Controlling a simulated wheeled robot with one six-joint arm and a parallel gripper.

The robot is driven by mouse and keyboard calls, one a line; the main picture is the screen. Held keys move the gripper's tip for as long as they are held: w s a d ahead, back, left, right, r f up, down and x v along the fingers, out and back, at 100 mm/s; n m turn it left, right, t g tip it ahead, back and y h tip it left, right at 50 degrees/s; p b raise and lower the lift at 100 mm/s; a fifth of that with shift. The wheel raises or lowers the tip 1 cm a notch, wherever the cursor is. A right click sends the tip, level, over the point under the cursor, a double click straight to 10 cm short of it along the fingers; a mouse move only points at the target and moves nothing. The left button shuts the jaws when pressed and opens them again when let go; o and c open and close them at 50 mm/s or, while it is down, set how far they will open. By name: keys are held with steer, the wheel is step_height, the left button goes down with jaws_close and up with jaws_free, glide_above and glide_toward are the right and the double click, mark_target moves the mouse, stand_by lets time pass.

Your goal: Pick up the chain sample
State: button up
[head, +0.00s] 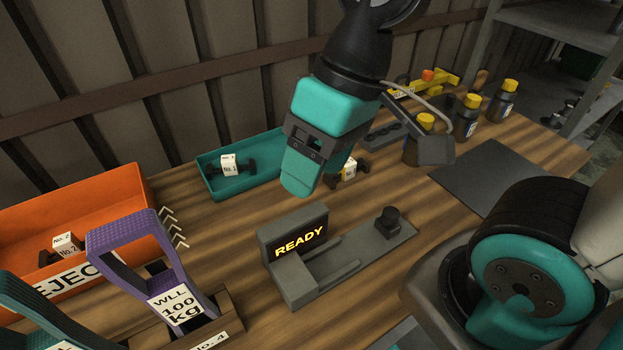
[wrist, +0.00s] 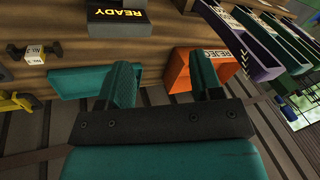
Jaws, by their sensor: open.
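A chain sample, a short dark piece with a white tag (head: 349,170), lies on the bench just right of my gripper (head: 312,172), which partly hides it. In the wrist view, the tagged sample (wrist: 35,53) lies on the wood at the left, away from the fingers. My gripper (wrist: 163,82) is open, with nothing between its two teal fingers, and hangs above the bench. Another sample, tagged No. 1 (head: 230,166), lies in the teal tray (head: 268,160). A third, tagged No. 2 (head: 66,243), lies in the orange reject bin (head: 120,192).
A grey tester reading READY (head: 298,238) stands on the bench in front of my gripper. A purple WLL 100 kg handle (head: 128,235) stands at left front. Yellow-capped bottles (head: 467,115) stand at the back right. A dark mat (head: 490,180) lies bare at the right.

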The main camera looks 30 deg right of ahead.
steer(key=w+d+f+m+h, duration=0.1)
steer(key=w+d+f+m, duration=0.1)
steer(key=w+d+m, duration=0.5)
steer(key=m+h+b, duration=0.1)
steer(key=m+h, duration=0.2)
steer(key=m, duration=1.2)
glide_above(348, 166)
steer(key=d, duration=0.1)
step_height(348, 166, down, 6)
steer(key=f, duration=0.1)
steer(key=shift+m, duration=0.4)
steer(key=f, duration=0.7)
steer(key=w+f, duration=0.1)
steer(key=f, duration=0.2)
steer(key=shift+d+f+p, duration=0.25)
steer(key=shift+p, duration=0.1)
steer(key=shift+a+f+p, duration=0.15)
steer(key=shift+f+p, duration=0.2)
steer(key=shift+f, duration=1.25)
steer(key=shift+a+f+p, duration=0.15)
steer(key=shift+f+p, duration=0.15)
steer(key=shift+f, duration=1.25)
steer(key=shift+w, duration=0.1)
steer(key=shift+c, duration=0.2)
jaws_close()
